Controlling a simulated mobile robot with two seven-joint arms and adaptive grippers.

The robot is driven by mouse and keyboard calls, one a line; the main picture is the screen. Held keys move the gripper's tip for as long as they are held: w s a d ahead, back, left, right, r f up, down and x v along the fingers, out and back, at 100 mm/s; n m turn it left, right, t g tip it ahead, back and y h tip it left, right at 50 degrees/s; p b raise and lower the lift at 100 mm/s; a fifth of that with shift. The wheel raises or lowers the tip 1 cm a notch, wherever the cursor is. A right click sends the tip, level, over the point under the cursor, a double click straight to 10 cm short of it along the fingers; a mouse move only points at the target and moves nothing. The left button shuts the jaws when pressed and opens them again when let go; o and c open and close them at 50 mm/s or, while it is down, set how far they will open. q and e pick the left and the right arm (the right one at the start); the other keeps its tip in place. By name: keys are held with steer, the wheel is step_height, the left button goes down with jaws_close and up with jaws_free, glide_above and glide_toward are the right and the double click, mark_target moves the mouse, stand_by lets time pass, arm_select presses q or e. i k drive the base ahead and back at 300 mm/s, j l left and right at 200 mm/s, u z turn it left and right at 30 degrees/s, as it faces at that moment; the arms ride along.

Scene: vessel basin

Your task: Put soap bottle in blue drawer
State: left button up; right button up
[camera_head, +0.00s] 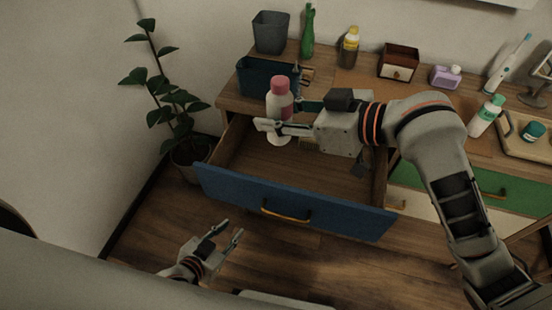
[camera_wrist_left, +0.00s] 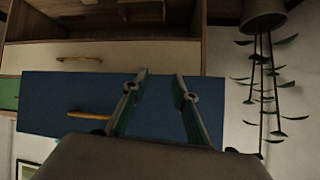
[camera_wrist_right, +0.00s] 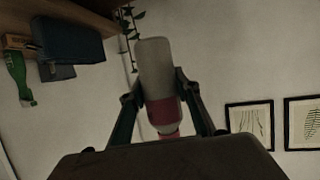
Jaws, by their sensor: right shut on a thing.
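A white bottle with a pink cap and pink band (camera_head: 281,88) is held roughly upright by my right gripper (camera_head: 262,128). It overlaps the back left part of the open blue drawer (camera_head: 235,192); its height above the drawer floor is hard to judge. The right wrist view shows the bottle (camera_wrist_right: 155,70) between both fingers.
A plant (camera_head: 170,95) stands left of the drawer.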

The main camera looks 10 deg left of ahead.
mark_target(289, 171)
steer(key=i+j, duration=0.15)
steer(key=j, duration=0.2)
steer(key=i+j+u, duration=0.15)
steer(key=j, duration=0.2)
steer(key=i+j, duration=0.1)
steer(key=j, duration=0.25)
steer(key=i+j+u, duration=0.1)
steer(key=j, duration=0.2)
steer(key=i, duration=0.05)
